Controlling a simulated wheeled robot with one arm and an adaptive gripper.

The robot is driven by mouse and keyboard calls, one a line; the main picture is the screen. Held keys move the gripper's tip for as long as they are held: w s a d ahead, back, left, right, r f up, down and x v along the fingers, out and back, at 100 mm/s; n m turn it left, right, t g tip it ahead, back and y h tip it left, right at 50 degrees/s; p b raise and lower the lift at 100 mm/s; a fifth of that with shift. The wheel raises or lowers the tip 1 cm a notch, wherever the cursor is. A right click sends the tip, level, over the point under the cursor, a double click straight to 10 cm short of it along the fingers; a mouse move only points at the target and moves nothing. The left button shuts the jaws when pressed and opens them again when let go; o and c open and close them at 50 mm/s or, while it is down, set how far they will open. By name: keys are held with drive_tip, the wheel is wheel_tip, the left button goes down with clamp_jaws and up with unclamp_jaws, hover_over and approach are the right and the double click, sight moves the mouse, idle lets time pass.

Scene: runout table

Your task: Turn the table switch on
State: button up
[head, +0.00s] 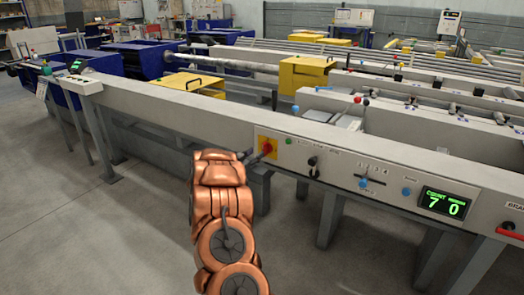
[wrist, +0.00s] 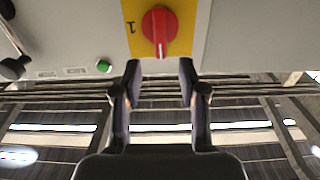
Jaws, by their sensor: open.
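A red rotary knob (wrist: 160,28) sits on a yellow plate (wrist: 195,40) with a "1" printed left of the knob in the wrist view. A pale line on its handle points down the picture, towards my gripper. In the head view the red knob (head: 267,147) and yellow plate (head: 262,139) are on the table's front panel, partly covered by my fingers. My gripper (wrist: 160,68) is open and empty, its fingertips just short of the knob, one to each side of the handle's line. In the head view my gripper (head: 257,156) is at the plate.
A green button (wrist: 103,66) and a black lever (wrist: 12,68) are beside the plate. Further right on the panel are a slider (head: 364,183), a blue knob (head: 406,191) and a green-lit display (head: 445,203). Floor in front is clear.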

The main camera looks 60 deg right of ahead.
sight(263, 147)
drive_tip(key=shift+w+d, duration=0.15)
drive_tip(key=shift+d, duration=2.8)
drive_tip(key=shift+c, duration=0.3)
clamp_jaws()
